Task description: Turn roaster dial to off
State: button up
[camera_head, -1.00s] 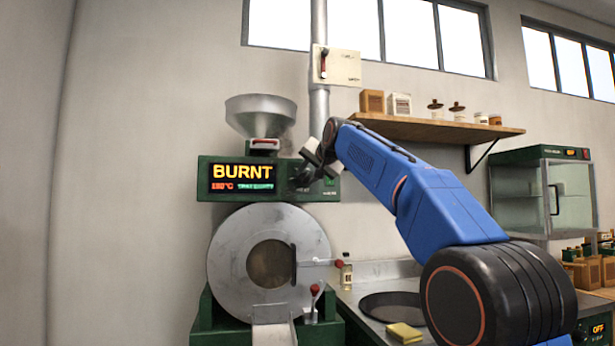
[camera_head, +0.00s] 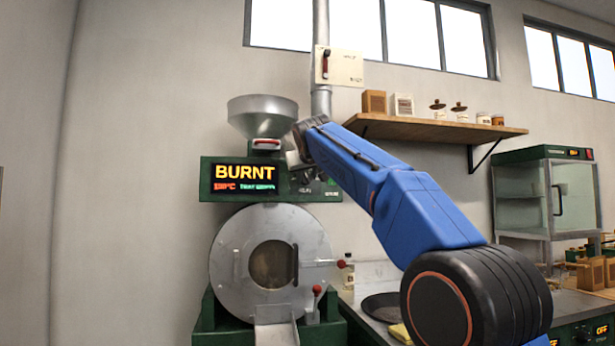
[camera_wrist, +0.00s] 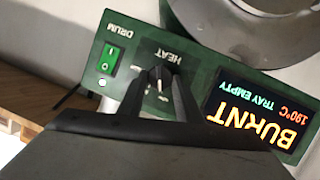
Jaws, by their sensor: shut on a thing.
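The roaster (camera_head: 268,250) stands at centre left in the head view, with a green control panel above its round drum door. Its display (camera_head: 244,179) reads BURNT, 190°C and TRAY EMPTY, and it also shows at the right of the wrist view (camera_wrist: 258,115). In the wrist view the dial (camera_wrist: 160,85) sits under the label HEAT, upside down in this view. My gripper (camera_wrist: 163,78) is shut on the dial, its dark fingers on either side. The dial is mostly hidden by the fingers, so its pointer setting is unclear.
A green DRUM switch (camera_wrist: 109,60) is beside the dial. The hopper (camera_head: 262,115) rises above the panel. A wooden shelf (camera_head: 440,129) with jars and boxes is to the right. A dark pan (camera_head: 381,306) lies on the counter below my arm.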

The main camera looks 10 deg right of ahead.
jog(key=n, duration=0.1)
jog(key=n+h, duration=0.1)
jog(key=n, duration=0.1)
jog(key=n+t+h, duration=0.1)
jog(key=n, duration=0.1)
jog(key=shift+a+f, duration=0.25)
jog(key=shift+a, duration=0.05)
jog(key=n, duration=0.1)
jog(key=n+t+h, duration=0.1)
jog(key=n, duration=0.3)
jog(key=shift+f+t+h, duration=0.3)
jog(key=shift+t, duration=0.1)
jog(key=shift+n, duration=0.4)
jog(key=o, duration=1)
jog(key=shift+o, duration=0.2)
jog(key=shift+s, duration=0.1)
jog(key=v, duration=1.7)
jog(key=shift+a, duration=0.15)
